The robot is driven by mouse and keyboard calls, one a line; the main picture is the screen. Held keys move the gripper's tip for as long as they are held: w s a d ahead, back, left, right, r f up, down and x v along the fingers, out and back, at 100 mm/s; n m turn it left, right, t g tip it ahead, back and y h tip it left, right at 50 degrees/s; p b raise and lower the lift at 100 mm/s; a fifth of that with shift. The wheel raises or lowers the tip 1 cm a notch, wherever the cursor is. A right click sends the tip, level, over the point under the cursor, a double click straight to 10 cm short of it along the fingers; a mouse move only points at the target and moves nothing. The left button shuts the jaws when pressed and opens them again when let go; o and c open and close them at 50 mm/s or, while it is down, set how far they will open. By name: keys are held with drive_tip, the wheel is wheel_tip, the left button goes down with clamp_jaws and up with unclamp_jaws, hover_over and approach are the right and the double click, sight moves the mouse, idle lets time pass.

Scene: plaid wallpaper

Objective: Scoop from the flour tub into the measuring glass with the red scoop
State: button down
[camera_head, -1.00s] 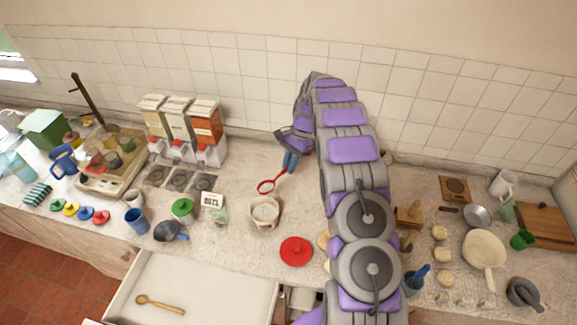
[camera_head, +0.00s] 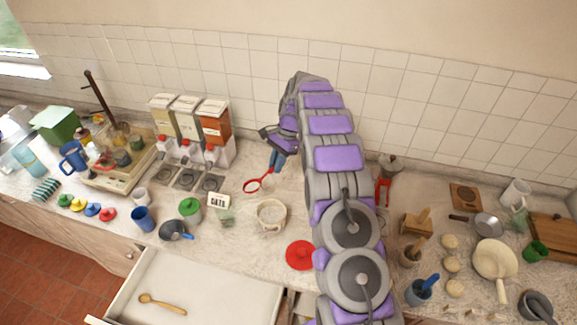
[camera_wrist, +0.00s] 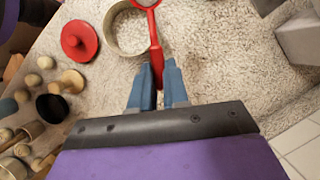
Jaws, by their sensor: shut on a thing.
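My gripper (camera_head: 277,160) is shut on the handle of the red scoop (camera_head: 258,182) and holds it over the counter. In the wrist view the blue fingers of my gripper (camera_wrist: 158,85) close on the red handle (camera_wrist: 155,50); the scoop's head is cut off at the top edge. The flour tub (camera_head: 257,219) is a round beige tub with pale contents, nearer and right of the scoop head. Its rim (camera_wrist: 110,38) shows in the wrist view beside the scoop. A small clear glass (camera_head: 227,217) stands left of the tub, partly behind the OATS card; I cannot tell if it is the measuring glass.
The OATS card (camera_head: 218,200) and a green-lidded jar (camera_head: 190,208) stand left of the tub. A red lid (camera_head: 299,255) lies nearer. Three dispensers (camera_head: 190,125) stand at the back left. An open drawer (camera_head: 215,285) holds a wooden spoon (camera_head: 160,303).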

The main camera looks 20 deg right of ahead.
drive_tip(key=w+a+b, duration=0.2)
drive_tip(key=a, duration=0.8)
drive_tip(key=shift+r+h+b, duration=0.1)
drive_tip(key=shift+h+b, duration=0.2)
drive_tip(key=shift+h, duration=0.1)
